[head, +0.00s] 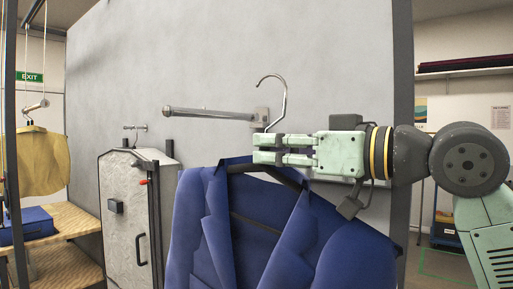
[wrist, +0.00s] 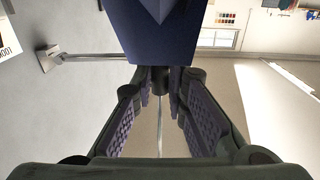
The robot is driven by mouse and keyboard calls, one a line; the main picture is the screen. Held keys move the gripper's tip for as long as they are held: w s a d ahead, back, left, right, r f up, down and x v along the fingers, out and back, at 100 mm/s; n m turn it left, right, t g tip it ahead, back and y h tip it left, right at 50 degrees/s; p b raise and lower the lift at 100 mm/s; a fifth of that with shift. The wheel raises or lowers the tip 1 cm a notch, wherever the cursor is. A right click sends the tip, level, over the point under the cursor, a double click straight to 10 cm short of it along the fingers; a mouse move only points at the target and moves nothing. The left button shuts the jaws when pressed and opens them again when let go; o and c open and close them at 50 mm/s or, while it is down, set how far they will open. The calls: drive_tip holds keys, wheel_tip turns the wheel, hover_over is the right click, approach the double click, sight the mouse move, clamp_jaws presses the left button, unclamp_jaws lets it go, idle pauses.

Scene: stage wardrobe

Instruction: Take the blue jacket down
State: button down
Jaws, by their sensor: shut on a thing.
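The blue jacket (head: 240,225) hangs on a dark hanger (head: 270,172) with a metal hook (head: 282,95). My gripper (head: 258,149) is shut on the hanger at the base of the hook, just above the collar. The hook's top shows above the wall rail (head: 205,113) and right of it, near the wall bracket, and does not appear to rest on the rail. In the wrist view, the jacket (wrist: 155,38) fills the top middle and a thin rod runs between my fingers. The rail (wrist: 100,57) shows at left there.
A grey wall panel (head: 230,50) stands behind the jacket. A grey cabinet (head: 125,205) with a handle is at left. A yellow garment (head: 38,162) hangs at far left above a wooden bench (head: 75,220) with a blue folded item (head: 27,225).

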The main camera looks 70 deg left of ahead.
drive_tip(key=v, duration=1.3)
drive_tip(key=shift+w+d, duration=0.1)
drive_tip(key=shift+d, duration=0.15)
drive_tip(key=shift+w+d, duration=0.15)
drive_tip(key=shift+d, duration=0.2)
